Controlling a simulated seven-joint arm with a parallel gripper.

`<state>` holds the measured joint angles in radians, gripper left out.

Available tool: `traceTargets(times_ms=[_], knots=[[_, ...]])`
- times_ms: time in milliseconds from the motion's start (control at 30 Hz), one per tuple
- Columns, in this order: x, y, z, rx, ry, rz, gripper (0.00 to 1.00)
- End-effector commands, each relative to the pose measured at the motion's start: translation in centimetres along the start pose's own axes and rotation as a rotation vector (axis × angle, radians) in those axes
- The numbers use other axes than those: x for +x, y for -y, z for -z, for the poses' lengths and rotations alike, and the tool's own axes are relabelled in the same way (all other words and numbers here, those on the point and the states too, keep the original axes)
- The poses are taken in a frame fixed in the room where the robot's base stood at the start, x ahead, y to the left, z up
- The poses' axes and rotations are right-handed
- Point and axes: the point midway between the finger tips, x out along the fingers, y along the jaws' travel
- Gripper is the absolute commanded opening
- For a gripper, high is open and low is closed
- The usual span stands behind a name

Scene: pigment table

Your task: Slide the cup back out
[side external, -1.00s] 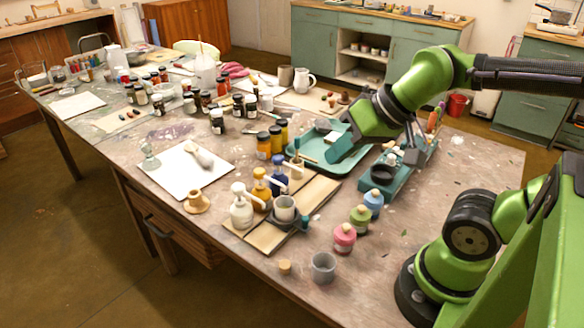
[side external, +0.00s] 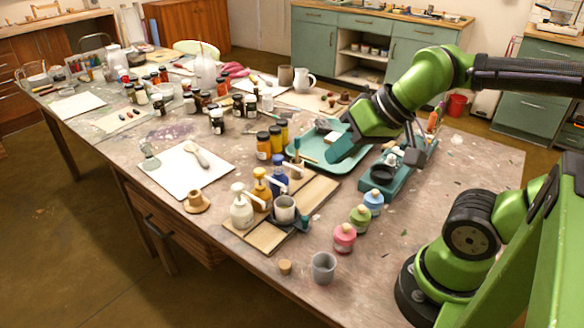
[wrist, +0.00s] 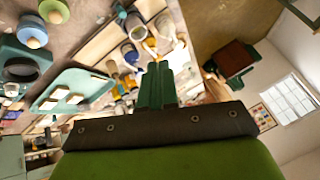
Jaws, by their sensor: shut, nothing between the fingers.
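A grey cup (side external: 285,206) stands upright on a dark stand at the near end of a wooden board, beside the pump bottles. A white nozzle is close to its rim; I cannot tell if it is over the cup. A cup that seems to be the same one shows near the top of the wrist view (wrist: 134,27). A second grey cup (side external: 323,267) stands alone near the table's front edge. My gripper (side external: 334,158) is shut and empty above the teal tray, away from both cups. Its teal fingers also show in the wrist view (wrist: 157,66).
White (side external: 241,210), yellow (side external: 262,190) and blue pump bottles crowd the cup's left and far side. Pink (side external: 344,238), green and blue small bottles stand to its right. The teal tray (side external: 300,160) and a teal holder (side external: 398,183) lie beyond.

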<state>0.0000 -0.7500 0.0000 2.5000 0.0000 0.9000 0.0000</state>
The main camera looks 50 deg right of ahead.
Motion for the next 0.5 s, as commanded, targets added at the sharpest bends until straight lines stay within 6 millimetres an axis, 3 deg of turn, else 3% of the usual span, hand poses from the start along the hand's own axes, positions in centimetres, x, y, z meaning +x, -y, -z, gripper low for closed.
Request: traceTargets(times_ms=[33, 167, 333, 500], knots=[[0.0, 0.0, 0.0, 0.0, 0.0, 0.0, 0.02], [0.6, 0.0, -0.3, -0.001, 0.027, -0.006, 0.21], [2.8, 0.1, 0.8, 0.005, 0.143, -0.061, 0.46], [5.7, -0.1, 2.5, 0.101, 0.313, -0.198, 0.46]])
